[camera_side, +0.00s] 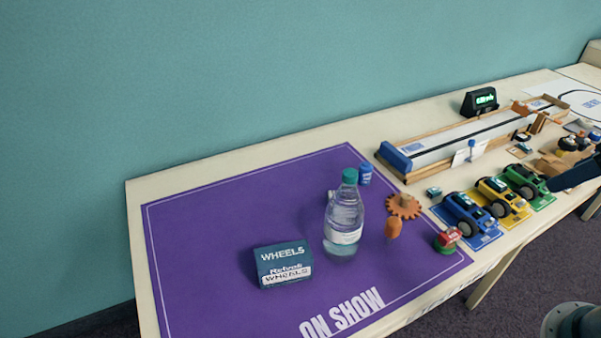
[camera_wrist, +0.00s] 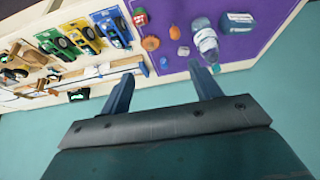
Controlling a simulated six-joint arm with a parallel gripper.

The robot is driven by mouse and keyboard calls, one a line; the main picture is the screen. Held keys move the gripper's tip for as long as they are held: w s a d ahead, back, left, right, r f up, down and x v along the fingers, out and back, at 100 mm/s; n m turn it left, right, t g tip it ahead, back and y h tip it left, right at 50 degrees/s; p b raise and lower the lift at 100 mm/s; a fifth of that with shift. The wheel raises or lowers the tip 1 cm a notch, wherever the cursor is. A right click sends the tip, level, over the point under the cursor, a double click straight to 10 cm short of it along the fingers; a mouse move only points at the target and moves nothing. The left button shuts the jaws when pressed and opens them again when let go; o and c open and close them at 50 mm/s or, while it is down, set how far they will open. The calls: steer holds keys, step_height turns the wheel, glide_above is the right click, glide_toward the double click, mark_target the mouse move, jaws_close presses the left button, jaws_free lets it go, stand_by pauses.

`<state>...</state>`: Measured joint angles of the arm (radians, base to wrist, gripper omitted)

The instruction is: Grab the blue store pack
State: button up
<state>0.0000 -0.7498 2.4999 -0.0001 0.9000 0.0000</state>
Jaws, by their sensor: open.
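The blue box marked "WHEELS" (camera_side: 284,265) lies on the purple mat (camera_side: 215,240), left of the clear bottle. It is the only blue pack I see. In the wrist view the blue box (camera_wrist: 237,22) is near the top right, beyond the bottle. My gripper (camera_wrist: 160,80) is open and empty, its two fingers apart at the bottom of the wrist view. It is well away from the box. In the side view only a dark part of my arm shows at the right edge; the fingertips cannot be made out.
A tall water bottle (camera_side: 344,222) with a green cap stands close right of the box. A small blue jar (camera_side: 365,174), an orange gear (camera_side: 404,206), toy cars (camera_side: 470,215) and a wooden track (camera_side: 470,140) fill the right. The mat's left part is clear.

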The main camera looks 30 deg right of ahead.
steer(key=g, duration=0.1)
glide_above(369, 166)
steer(key=s, duration=0.5)
step_height(369, 166, down, 22)
steer(key=shift+x, duration=4.9)
steer(key=shift+w+f, duration=0.1)
steer(key=shift+w, duration=0.05)
steer(key=shift+x, duration=2.4)
